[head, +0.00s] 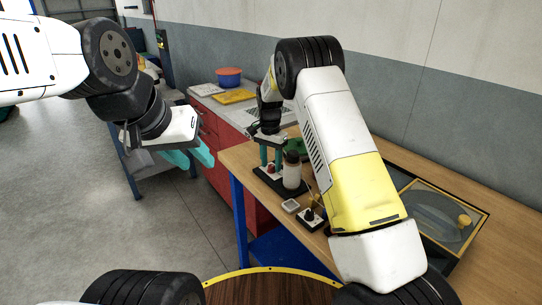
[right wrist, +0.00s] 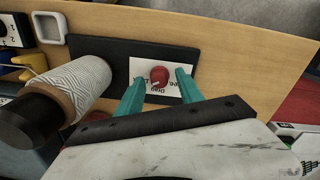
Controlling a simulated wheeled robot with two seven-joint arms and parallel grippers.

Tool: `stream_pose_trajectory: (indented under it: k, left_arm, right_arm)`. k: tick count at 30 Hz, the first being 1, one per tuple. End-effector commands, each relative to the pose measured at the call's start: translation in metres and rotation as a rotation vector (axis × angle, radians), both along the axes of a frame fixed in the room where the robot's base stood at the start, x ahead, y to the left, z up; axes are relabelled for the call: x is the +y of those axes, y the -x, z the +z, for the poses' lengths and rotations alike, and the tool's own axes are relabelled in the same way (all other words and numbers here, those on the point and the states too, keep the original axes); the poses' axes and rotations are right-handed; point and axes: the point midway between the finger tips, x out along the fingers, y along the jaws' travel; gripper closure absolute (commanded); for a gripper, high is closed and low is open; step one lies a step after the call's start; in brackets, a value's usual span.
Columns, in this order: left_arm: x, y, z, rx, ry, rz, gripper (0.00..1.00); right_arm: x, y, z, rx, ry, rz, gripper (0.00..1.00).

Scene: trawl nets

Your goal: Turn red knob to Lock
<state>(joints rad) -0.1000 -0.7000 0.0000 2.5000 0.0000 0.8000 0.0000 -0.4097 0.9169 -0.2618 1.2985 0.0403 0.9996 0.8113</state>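The red knob (right wrist: 159,76) sits on a white label plate (right wrist: 142,68) on a dark base (right wrist: 85,50). The label's lettering is upside down and partly hidden, and I cannot read it fully. In the right wrist view my right gripper (right wrist: 160,90) is open, with one teal finger on each side of the knob and gaps between. In the head view the red knob (head: 270,168) shows small between the fingers of my right gripper (head: 271,158). My left gripper (head: 191,156) is open and empty, out over the floor left of the table.
A twine spool (right wrist: 80,85) stands close beside the knob, left of my right gripper. A small white tray (head: 290,206) and a black switch box (head: 312,217) sit near the wooden table's (head: 235,158) front edge. A yellow-framed case (head: 440,215) lies at right.

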Motion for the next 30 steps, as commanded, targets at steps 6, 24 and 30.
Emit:
stream_pose_trajectory:
  k: [6,24,30]
  left_arm:
    - [0.000,0.000,0.000,0.000,0.000,0.000,0.64]
    - [0.000,0.000,0.000,0.000,0.000,0.000,0.64]
    - [0.000,0.000,0.000,0.000,0.000,0.000,0.64]
  right_arm:
    - [0.000,0.001,-0.001,0.001,0.000,0.001,0.55]
    - [0.002,-0.001,0.070,0.000,0.000,0.000,0.55]
    - [0.002,-0.001,0.078,0.001,0.000,0.000,0.55]
